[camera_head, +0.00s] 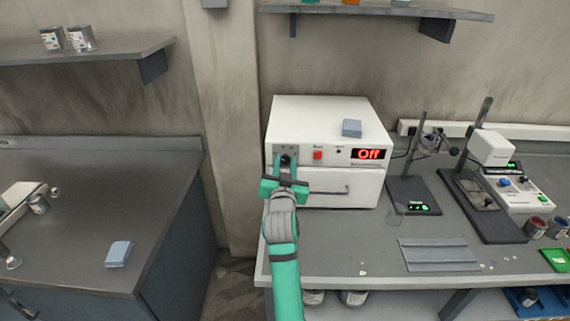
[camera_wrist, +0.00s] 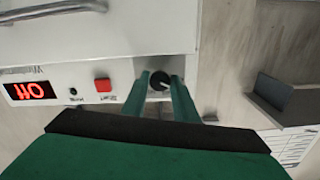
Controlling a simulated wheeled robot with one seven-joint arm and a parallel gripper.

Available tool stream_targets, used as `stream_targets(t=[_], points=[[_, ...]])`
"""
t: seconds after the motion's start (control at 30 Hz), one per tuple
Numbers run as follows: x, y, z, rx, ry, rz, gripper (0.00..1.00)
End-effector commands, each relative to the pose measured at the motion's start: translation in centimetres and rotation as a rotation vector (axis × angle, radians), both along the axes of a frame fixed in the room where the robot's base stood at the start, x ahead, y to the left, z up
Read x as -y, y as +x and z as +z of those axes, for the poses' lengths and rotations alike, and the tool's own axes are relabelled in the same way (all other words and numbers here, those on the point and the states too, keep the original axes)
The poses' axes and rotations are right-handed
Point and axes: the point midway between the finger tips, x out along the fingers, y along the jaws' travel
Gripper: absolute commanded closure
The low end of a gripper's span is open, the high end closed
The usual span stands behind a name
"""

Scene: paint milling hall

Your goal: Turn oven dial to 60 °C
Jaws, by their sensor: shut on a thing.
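The white oven (camera_head: 326,112) stands on the grey bench, and its red display (camera_head: 368,154) reads "Off". Its black dial (camera_head: 286,160) is at the upper left of the front panel. The dial also shows in the wrist view (camera_wrist: 158,81), with a light pointer mark. My gripper (camera_head: 286,167) is at the dial, its two green fingers on either side of it. In the wrist view my gripper (camera_wrist: 160,88) is shut on the dial. The dial's scale is too small to read. A red square button (camera_head: 318,155) sits to the right of the dial.
The oven door handle (camera_head: 330,191) juts out below the panel, close to my gripper. Lab stands and a white instrument (camera_head: 492,148) stand to the right. A grey tray (camera_head: 438,255) lies on the bench front.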

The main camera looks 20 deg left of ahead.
Motion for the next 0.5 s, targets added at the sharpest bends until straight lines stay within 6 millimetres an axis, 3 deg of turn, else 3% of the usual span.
stream_targets(t=[0.5], points=[[-0.26,-0.06,0.03,-0.134,0.467,0.004,0.96]])
